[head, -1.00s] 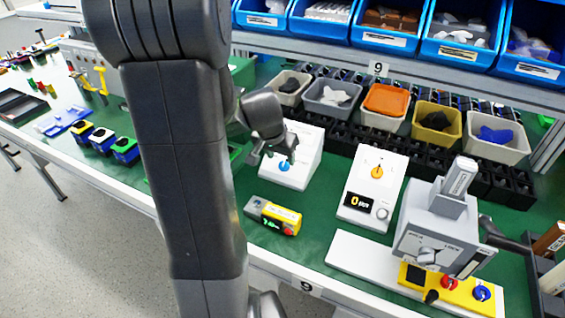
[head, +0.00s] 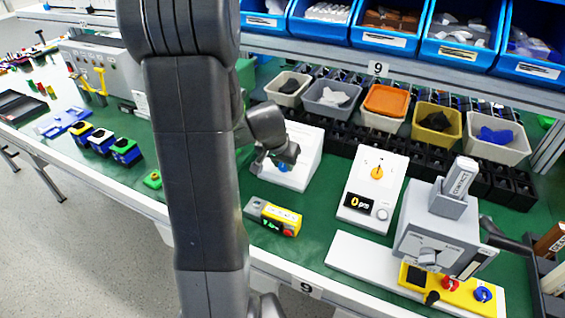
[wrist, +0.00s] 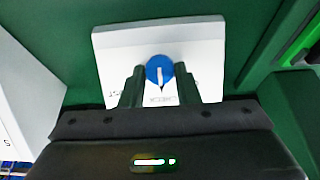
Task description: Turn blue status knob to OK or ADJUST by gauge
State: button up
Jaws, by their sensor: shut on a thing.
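The blue knob (wrist: 158,70) sits on a white sloped panel (wrist: 200,45), with its white pointer line nearly upright in the wrist view. My gripper (wrist: 159,88) is shut on the knob, one dark finger on each side. In the head view my gripper (head: 276,163) is at the white box (head: 308,150) and covers most of the knob. A yellow and grey gauge (head: 273,217) with a small lit display lies in front of that box; its reading is too small to tell.
To the right stands a white box (head: 359,215) with an orange knob and a "0 rpm" display. Further right is a grey press-like device (head: 440,235) with a yellow button panel. Small bins line the back. Green mat is bare between the boxes.

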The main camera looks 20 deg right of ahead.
jog(key=shift+b, duration=0.3)
jog(key=shift+w+a+f+n+g+h+b, duration=0.1)
jog(key=shift+f+n+g+h+b, duration=0.15)
jog(key=shift+n+b, duration=0.7)
jog(key=n+h+b, duration=0.1)
jog(key=n+b, duration=0.1)
jog(key=n, duration=0.1)
jog(key=shift+w+a+g+b, duration=0.1)
jog(key=shift+g+b, duration=0.15)
jog(key=shift+b, duration=0.1)
jog(key=n+h+b, duration=0.1)
jog(key=n+b, duration=0.1)
jog(key=n, duration=0.1)
jog(key=shift+a, duration=0.15)
jog(key=shift+r+n+h+b, duration=0.1)
jog(key=shift+n+h+b, duration=0.25)
jog(key=shift+n+b, duration=0.85)
jog(key=shift+n, duration=0.45)
jog(key=o, duration=1)
jog(key=shift+c, duration=0.2)
